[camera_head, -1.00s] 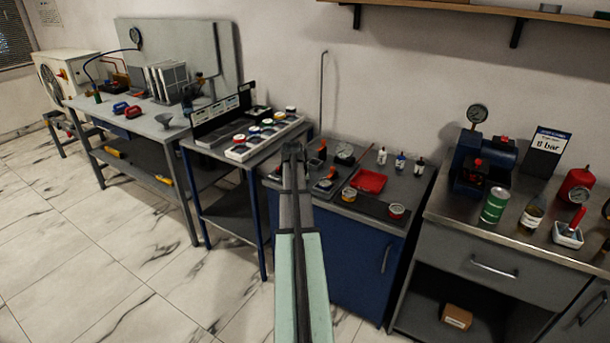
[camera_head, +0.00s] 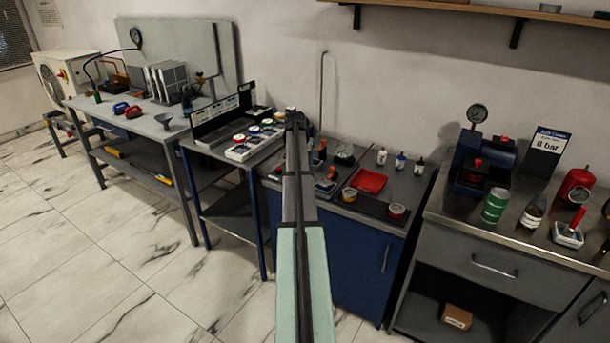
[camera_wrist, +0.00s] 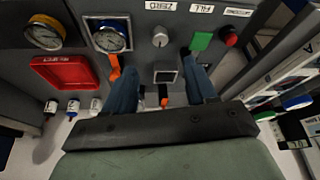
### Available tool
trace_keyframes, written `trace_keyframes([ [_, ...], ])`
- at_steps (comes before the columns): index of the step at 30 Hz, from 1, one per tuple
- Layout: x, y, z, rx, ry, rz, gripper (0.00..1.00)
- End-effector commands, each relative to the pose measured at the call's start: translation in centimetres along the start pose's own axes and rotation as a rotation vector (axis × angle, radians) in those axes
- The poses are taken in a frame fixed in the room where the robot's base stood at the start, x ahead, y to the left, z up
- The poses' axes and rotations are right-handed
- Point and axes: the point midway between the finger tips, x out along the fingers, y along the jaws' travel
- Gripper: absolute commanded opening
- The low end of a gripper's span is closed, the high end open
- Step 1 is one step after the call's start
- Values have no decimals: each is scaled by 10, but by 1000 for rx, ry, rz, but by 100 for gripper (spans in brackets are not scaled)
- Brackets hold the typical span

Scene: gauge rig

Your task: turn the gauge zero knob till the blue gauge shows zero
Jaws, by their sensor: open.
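The blue gauge (camera_wrist: 110,37), a round white dial with a blue rim, is at the upper left of centre in the wrist view. Its reading is too small to tell. The grey zero knob (camera_wrist: 160,36) stands to its right by an upside-down ZERO label (camera_wrist: 161,6). My gripper (camera_wrist: 162,70) is open and empty, its two blue-grey fingers spread. The knob shows beyond the gap between the fingertips, apart from both. In the head view my gripper (camera_head: 297,119) is over the left part of the blue cabinet's top; my arm hides the knob there.
A green square (camera_wrist: 201,41) and a red button (camera_wrist: 229,37) are right of the knob. Another gauge (camera_wrist: 44,33) and a red tray (camera_wrist: 62,73) are at left, with small bottles (camera_wrist: 73,106) below. An orange-handled tool (camera_wrist: 113,68) lies close to the left finger.

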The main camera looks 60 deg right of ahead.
Motion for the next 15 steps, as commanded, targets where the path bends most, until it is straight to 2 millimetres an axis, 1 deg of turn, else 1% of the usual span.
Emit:
trace_keyframes([
  [1, 10, 0, -1, 0, -2, 1, 56],
  [3, 23, 0, -1, -1, -2, 0, 56],
  [9, 58, 0, -1, -1, -2, 0, 56],
  [15, 87, -1, -1, -2, -1, 0, 56],
])
